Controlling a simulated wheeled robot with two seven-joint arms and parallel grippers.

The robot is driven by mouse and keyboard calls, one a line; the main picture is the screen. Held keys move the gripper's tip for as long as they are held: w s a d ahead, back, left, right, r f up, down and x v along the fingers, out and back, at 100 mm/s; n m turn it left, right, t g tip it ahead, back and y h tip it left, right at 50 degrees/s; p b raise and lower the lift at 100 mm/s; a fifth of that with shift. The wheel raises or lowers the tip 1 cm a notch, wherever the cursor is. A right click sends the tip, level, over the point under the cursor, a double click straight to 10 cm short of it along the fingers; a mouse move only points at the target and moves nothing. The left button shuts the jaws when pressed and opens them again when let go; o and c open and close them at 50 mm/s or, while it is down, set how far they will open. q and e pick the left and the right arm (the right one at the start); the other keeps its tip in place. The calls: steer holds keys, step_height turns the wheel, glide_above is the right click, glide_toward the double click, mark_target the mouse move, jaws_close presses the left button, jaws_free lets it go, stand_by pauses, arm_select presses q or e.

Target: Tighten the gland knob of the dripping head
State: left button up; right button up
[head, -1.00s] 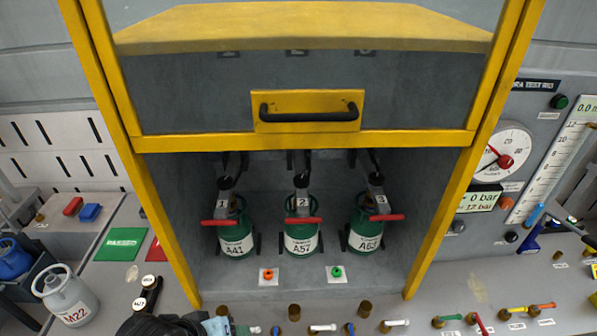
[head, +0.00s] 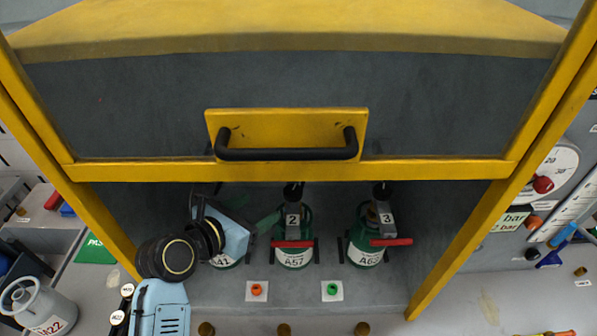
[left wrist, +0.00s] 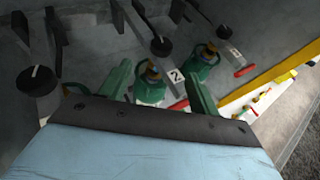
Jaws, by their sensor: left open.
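Under the raised yellow-framed hood, filling head 2 (head: 292,215) and filling head 3 (head: 385,212) stand over green cylinders A57 (head: 293,257) and A63 (head: 364,257). Cylinder A41 (head: 222,261) is mostly hidden behind my left arm, and its head is covered. My left gripper (left wrist: 157,75) is open, its green fingers pointing towards head 2 and cylinder A57 (left wrist: 149,92), with nothing seen held. No drip can be made out.
The hood's yellow lower bar with its black handle (head: 287,153) hangs above the opening; yellow posts flank it. An orange button (head: 256,289) and a green button (head: 332,288) sit in front. A gauge panel stands right, a grey canister (head: 40,309) left.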

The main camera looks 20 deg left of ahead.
mark_target(291, 192)
arm_select(q)
steer(key=x, duration=1.1)
steer(key=shift+d+r, duration=0.1)
steer(key=shift+d, duration=0.1)
steer(key=shift+w, duration=0.25)
steer(key=shift+w+d, duration=0.1)
steer(key=shift+w, duration=0.05)
steer(key=shift+f, duration=0.25)
steer(key=c, duration=1)
arm_select(e)
steer(key=s, duration=0.3)
steer(key=shift+s+d+r, duration=0.15)
steer(key=shift+r, duration=0.05)
